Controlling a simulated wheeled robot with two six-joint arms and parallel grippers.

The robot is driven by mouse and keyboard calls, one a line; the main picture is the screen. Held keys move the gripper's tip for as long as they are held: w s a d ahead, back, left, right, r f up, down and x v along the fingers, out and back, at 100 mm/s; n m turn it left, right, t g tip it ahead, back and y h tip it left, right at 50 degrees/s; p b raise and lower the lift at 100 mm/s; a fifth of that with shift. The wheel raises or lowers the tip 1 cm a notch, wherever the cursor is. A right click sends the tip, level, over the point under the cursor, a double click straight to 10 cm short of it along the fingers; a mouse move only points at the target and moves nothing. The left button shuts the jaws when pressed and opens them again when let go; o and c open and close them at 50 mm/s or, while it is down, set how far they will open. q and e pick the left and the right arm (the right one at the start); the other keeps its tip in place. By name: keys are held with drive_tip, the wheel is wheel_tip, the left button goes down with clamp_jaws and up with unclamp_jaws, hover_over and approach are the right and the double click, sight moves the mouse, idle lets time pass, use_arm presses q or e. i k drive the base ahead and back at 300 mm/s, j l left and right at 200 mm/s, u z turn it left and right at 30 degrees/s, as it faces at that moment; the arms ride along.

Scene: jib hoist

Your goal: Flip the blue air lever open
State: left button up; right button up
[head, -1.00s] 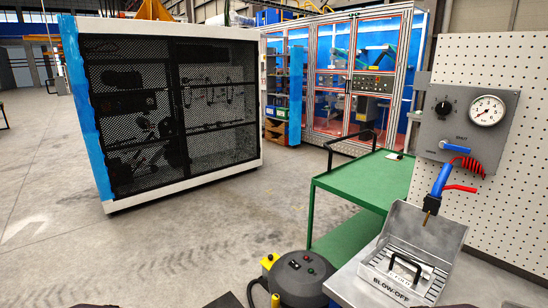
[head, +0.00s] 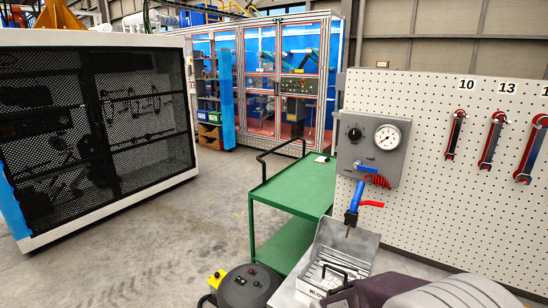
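The blue air lever (head: 367,168) is on the grey air panel (head: 384,146), below the dial gauge (head: 387,138) and the black knob (head: 355,133). It lies close to horizontal. The small label above it is too small to read now. A blue air gun (head: 357,194) with a red trigger lever hangs below the panel, beside a red coiled hose (head: 380,181). A grey-purple part of my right arm shows at the bottom right, below and apart from the lever. No fingertips of either gripper show.
A metal blow-off tray (head: 351,244) with a black-handled part in it stands under the air gun. A green cart (head: 295,184) stands to the left, a round dark machine (head: 246,287) in front. Wrenches (head: 492,140) hang on the pegboard (head: 430,187).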

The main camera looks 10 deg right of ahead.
sight(357, 164)
drive_tip(key=z, duration=1.2)
